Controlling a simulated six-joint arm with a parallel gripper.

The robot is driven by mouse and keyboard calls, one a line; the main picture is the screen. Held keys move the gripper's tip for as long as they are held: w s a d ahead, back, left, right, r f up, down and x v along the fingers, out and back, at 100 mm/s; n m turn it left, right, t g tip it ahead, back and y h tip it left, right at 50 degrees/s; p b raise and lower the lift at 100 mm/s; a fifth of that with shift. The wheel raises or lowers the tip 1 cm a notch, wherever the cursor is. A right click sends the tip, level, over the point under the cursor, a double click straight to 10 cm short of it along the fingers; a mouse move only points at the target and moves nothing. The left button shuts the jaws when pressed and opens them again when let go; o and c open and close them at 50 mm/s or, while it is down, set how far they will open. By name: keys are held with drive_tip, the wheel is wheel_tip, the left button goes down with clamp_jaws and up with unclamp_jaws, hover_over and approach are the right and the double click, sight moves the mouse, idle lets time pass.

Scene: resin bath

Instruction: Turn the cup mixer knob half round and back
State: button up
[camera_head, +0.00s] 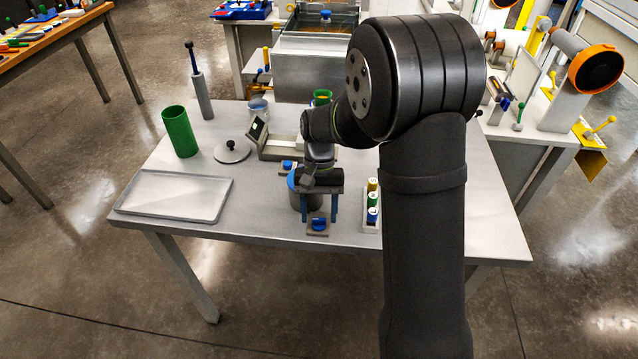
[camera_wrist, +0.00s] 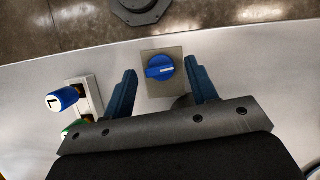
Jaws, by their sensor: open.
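In the wrist view one finger is on each side of the knob, with a gap on both sides. Finger height relative to the knob is hard to tell.
A second blue knob (camera_head: 287,166) sits farther back. A shallow tray (camera_head: 172,196), a green cylinder (camera_head: 180,131) and a lid (camera_head: 231,151) are at left. The front table edge is near.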

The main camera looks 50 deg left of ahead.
drive_tip(key=v, duration=1.6)
drive_tip(key=shift+r, duration=0.35)
drive_tip(key=x, duration=1.7)
drive_tip(key=shift+f, duration=0.3)
drive_tip(key=shift+r, duration=0.15)
